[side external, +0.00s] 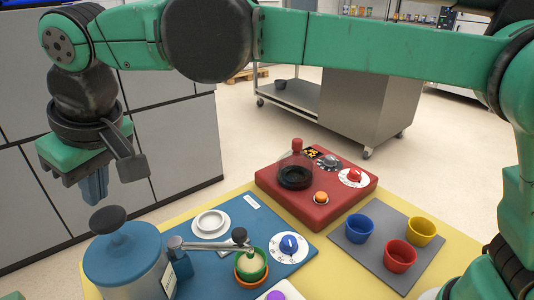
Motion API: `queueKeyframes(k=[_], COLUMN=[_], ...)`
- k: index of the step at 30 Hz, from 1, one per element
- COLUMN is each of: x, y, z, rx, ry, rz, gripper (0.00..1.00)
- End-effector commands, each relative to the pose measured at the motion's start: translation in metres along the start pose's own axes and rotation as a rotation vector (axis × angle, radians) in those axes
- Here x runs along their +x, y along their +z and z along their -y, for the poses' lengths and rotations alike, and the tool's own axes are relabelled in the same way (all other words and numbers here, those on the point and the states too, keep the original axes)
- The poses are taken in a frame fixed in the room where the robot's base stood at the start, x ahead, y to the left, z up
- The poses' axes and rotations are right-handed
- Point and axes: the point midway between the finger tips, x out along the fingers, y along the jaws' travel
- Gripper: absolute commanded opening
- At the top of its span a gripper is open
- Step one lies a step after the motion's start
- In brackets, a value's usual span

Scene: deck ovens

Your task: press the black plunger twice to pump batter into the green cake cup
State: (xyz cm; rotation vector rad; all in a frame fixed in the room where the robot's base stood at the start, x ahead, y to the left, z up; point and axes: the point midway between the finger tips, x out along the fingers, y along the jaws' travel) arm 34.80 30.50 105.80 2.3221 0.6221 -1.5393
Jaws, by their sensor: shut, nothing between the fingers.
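The black plunger (108,219) is a round knob on top of the blue-lidded batter dispenser (122,262) at the lower left. My gripper (95,190) points down with its blue fingers shut and empty. It appears above the plunger, with a visible gap between them; the exact alignment is hard to judge from this side.
A white dish (210,222) and a blue dial (289,244) sit on the blue board. A red unit (318,197) with a glass vessel stands behind. Blue, red and yellow cups (422,230) stand on a grey mat at right.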

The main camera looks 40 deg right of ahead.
Motion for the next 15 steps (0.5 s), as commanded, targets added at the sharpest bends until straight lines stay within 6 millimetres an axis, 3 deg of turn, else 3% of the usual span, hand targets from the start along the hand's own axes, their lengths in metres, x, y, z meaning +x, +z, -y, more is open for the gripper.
queueKeyframes(k=[7, 15], x=[-0.003, -0.029], y=[-0.001, -0.013], z=[0.000, 0.000], rx=[0.000, 0.000], ry=[0.000, 0.000], rz=[0.000, 0.000], gripper=[0.00, 0.00])
